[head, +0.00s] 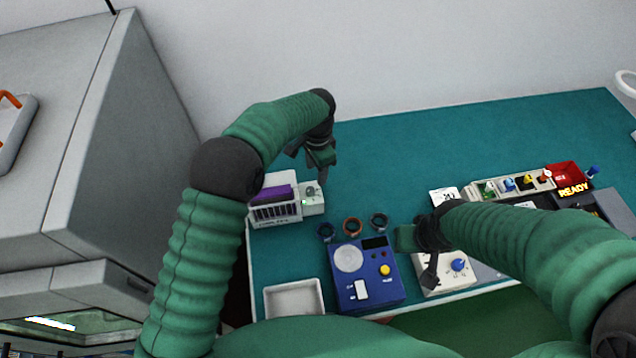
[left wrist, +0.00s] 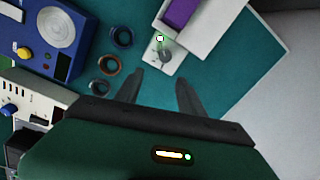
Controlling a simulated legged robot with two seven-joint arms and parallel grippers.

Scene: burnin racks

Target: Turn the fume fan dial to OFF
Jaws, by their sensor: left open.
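The fume fan dial looks to be the grey knob (head: 311,190) on a small pale panel (head: 313,206) at the right end of a white box. The knob also shows in the left wrist view (left wrist: 166,56), beside a small lit green-white lamp (left wrist: 159,38). Its pointer setting is too small to read. My left gripper (head: 309,166) is just behind the knob in the head view. In the left wrist view its open, empty fingers (left wrist: 160,80) point toward the knob, apart from it. My right gripper (head: 430,266) hangs over a white box with a blue knob; its jaw opening is unclear.
The white box (head: 276,212) holds something purple. An empty white tray (head: 294,298) is at the front left. The back of the teal mat (head: 420,145) is clear.

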